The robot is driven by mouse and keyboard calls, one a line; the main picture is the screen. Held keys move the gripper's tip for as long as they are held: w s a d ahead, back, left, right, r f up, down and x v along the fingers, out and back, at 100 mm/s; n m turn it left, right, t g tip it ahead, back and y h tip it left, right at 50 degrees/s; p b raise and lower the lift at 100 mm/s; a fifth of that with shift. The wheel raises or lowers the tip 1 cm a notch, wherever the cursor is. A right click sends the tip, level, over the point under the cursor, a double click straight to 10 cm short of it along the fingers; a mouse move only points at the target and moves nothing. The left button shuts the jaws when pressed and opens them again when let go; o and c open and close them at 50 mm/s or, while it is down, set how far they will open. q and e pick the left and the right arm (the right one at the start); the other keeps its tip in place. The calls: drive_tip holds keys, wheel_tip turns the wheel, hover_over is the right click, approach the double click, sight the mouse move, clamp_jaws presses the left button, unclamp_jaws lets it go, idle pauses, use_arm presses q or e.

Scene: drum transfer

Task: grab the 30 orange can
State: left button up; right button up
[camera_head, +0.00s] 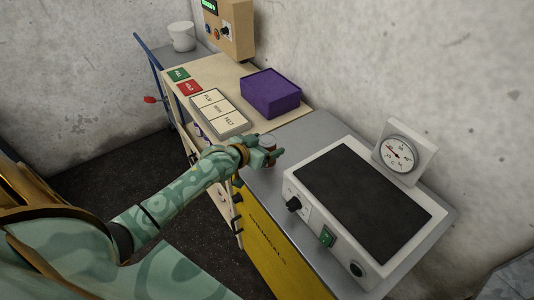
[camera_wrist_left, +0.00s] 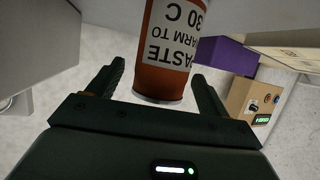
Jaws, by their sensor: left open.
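The orange can (camera_wrist_left: 164,80) shows in the left wrist view, with a white label that reads upside down "paste", "arm to" and "30 C". My left gripper (camera_wrist_left: 157,75) is open, with one finger on each side of the can; whether they touch it I cannot tell. In the head view the left gripper (camera_head: 268,156) is at the grey counter's left end. The can's pale top (camera_head: 268,141) shows just behind the fingers, and the rest of it is mostly hidden by the hand. My right gripper is not in view.
A hot plate (camera_head: 367,195) with a dial gauge (camera_head: 398,154) stands right of the hand on the grey counter (camera_head: 305,130). A purple box (camera_head: 271,92) and a tray of labelled tiles (camera_head: 220,111) lie behind. A yellow cabinet front (camera_head: 268,240) is below.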

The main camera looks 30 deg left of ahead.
use_arm(q)
drive_tip(key=shift+w+f, duration=0.2)
drive_tip(key=shift+w, duration=0.25)
drive_tip(key=shift+s, duration=0.1)
drive_tip(key=shift+c, duration=0.9)
drive_tip(key=shift+r, duration=0.1)
drive_tip(key=c, duration=1.1)
